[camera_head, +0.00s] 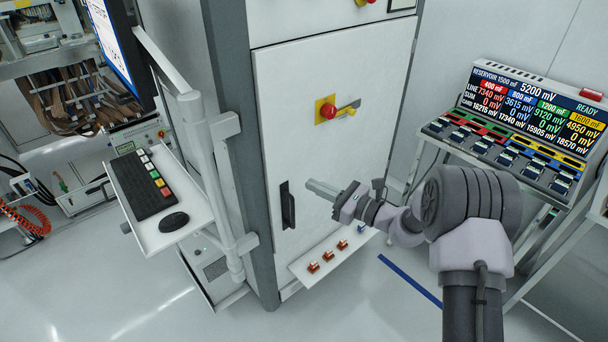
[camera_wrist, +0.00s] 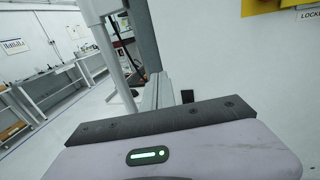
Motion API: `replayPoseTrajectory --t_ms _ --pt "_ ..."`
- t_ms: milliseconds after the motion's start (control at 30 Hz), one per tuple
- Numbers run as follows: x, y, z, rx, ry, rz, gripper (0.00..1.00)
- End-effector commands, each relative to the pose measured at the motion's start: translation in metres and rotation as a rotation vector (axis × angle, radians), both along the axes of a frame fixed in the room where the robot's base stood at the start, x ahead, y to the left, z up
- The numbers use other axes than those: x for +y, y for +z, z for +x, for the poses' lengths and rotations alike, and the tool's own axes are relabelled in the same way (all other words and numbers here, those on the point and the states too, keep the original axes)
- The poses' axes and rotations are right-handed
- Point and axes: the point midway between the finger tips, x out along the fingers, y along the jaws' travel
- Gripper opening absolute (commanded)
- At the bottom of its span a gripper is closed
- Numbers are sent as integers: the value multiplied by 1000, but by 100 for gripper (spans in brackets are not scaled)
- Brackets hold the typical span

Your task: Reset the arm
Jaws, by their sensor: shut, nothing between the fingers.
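My gripper (camera_head: 313,186) is shut and empty in the head view. It points left, in front of the white cabinet door (camera_head: 370,85), just right of the black door handle (camera_head: 288,205). The fingers appear apart from the handle, though the exact gap to the door cannot be judged. My arm reaches in from the lower right. In the wrist view my gripper (camera_wrist: 158,92) shows as a narrow grey bar beyond the dark plate of its body, with nothing held.
A red and yellow switch (camera_head: 328,111) sits on the door. A keyboard shelf (camera_head: 170,235) and monitor (camera_head: 117,45) stand left. A display bench (camera_head: 530,110) stands right. Small orange parts line a low ledge (camera_head: 310,270) under the door. Floor at lower left is clear.

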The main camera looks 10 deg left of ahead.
Motion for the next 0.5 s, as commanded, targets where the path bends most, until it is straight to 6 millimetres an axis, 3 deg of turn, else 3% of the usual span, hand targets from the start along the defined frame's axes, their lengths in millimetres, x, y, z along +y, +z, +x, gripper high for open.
replayPoseTrajectory --t_ms 167,500 --pt "-18 0 -13 1 0 0 0" --pt "-19 -1 -15 -1 1 0 0"
